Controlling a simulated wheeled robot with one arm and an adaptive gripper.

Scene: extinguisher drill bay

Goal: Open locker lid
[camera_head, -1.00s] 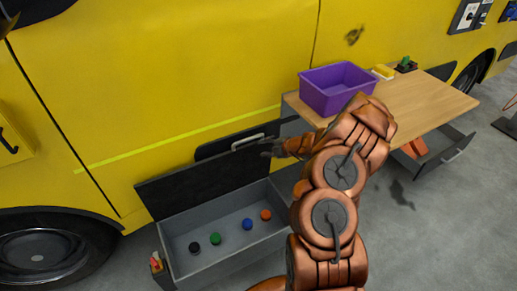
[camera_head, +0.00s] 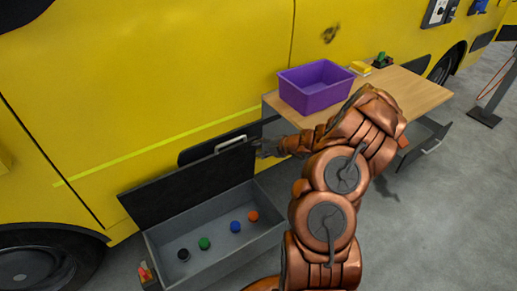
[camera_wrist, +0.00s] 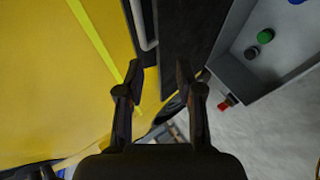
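The locker is a grey open-topped box (camera_head: 268,234) at lower left in the head view. Its black lid (camera_head: 190,187) stands raised at the back edge, so the inside shows. A pale handle bar (camera_head: 230,143) lies along the lid's upper edge; I cannot tell exactly what it is fixed to. My gripper (camera_head: 262,148) is beside the lid's upper right corner. In the wrist view the lid (camera_wrist: 190,30) and handle (camera_wrist: 144,25) lie beyond my fingertips (camera_wrist: 159,68). The fingers are apart with nothing clearly between them. Contact with the lid cannot be told.
Black, green, blue and orange round items (camera_head: 204,243) lie inside the locker. A yellow vehicle (camera_head: 150,80) stands behind. At right, a wooden table (camera_head: 415,95) carries a purple bin (camera_head: 310,98); an open drawer (camera_head: 425,140) juts below it. Floor at lower right is clear.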

